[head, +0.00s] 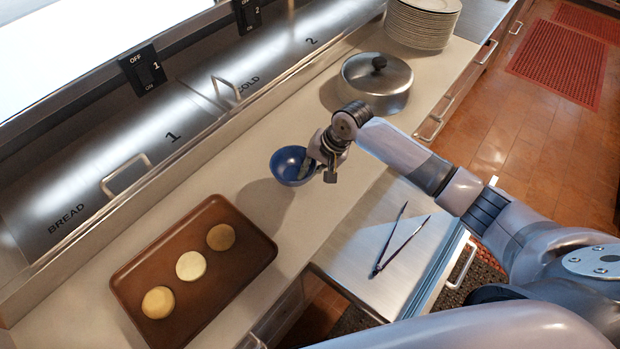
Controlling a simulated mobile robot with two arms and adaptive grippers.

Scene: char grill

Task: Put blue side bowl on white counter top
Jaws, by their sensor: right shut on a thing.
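The blue bowl (288,168) is in the middle of the head view, over the white counter top (235,185). It looks slightly tilted, and a shadow lies to its left on the counter. I cannot tell whether its base touches the counter. My right gripper (318,160) is shut on the bowl's right rim. The gripper and wrist hide part of that rim. My left gripper is not in the head view.
A brown tray (228,284) with three round bun pieces lies at the lower left. A lidded metal pan (375,90) and stacked plates (422,22) stand behind. Black tongs (397,245) lie on a lower surface at right. Metal bins marked BREAD and COLD line the back.

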